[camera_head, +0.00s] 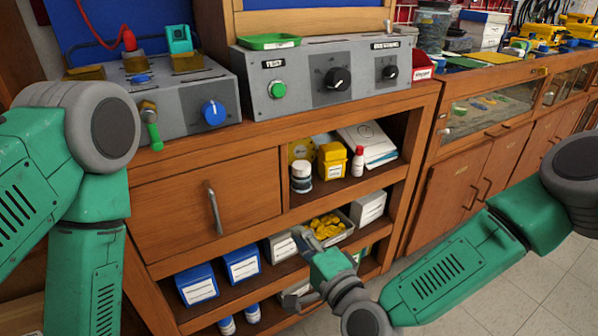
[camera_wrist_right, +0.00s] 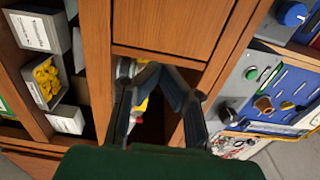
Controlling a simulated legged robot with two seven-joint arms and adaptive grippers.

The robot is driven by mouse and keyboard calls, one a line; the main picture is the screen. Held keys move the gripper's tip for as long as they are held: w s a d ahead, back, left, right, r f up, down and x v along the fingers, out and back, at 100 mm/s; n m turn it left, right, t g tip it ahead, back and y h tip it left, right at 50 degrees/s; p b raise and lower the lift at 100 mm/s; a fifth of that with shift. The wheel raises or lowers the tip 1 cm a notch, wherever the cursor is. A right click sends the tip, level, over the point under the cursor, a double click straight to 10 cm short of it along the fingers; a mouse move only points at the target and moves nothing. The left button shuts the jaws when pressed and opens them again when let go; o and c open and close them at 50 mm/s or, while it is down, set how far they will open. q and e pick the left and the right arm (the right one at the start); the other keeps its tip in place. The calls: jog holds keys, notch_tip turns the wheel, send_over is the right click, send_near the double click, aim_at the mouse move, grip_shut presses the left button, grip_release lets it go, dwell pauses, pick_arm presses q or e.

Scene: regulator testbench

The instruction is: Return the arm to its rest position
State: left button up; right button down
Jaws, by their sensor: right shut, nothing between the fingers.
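My right arm (camera_head: 450,272) is green and reaches in from the right of the head view. Its small grey gripper (camera_head: 299,240) is in front of the lower shelves of the wooden cabinet, below and right of the drawer handle. In the wrist view the dark fingers of the right gripper (camera_wrist_right: 154,73) come together at the tips, with nothing between them. Part of the shelf opening is hidden behind them. My left arm (camera_head: 85,215) fills the left side of the head view, bent downwards. Its gripper is out of the picture.
The cabinet has a closed drawer (camera_head: 165,205) and open shelves with a yellow container (camera_head: 332,162), a tray of yellow parts (camera_head: 328,226) and blue boxes (camera_head: 197,285). Grey control panels (camera_head: 310,75) stand on top. Tiled floor (camera_head: 525,290) is open at the right.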

jog(key=s+d+f+n+g+h+p, duration=0.3)
jog(key=s+d+f+n+g+p, duration=0.45)
jog(key=s+f, duration=0.5)
jog(key=s+d+r+n+g+h+p, duration=0.1)
jog(key=s+d+n+g+h, duration=0.1)
jog(key=s+d, duration=0.6)
jog(key=s+d+r+n+g+h+p, duration=0.1)
jog(key=s+d+n+g+h+p, duration=0.1)
jog(key=s+d+g+h, duration=0.3)
jog(key=s+d, duration=0.4)
jog(key=d, duration=0.6)
jog(key=shift+d, duration=0.15)
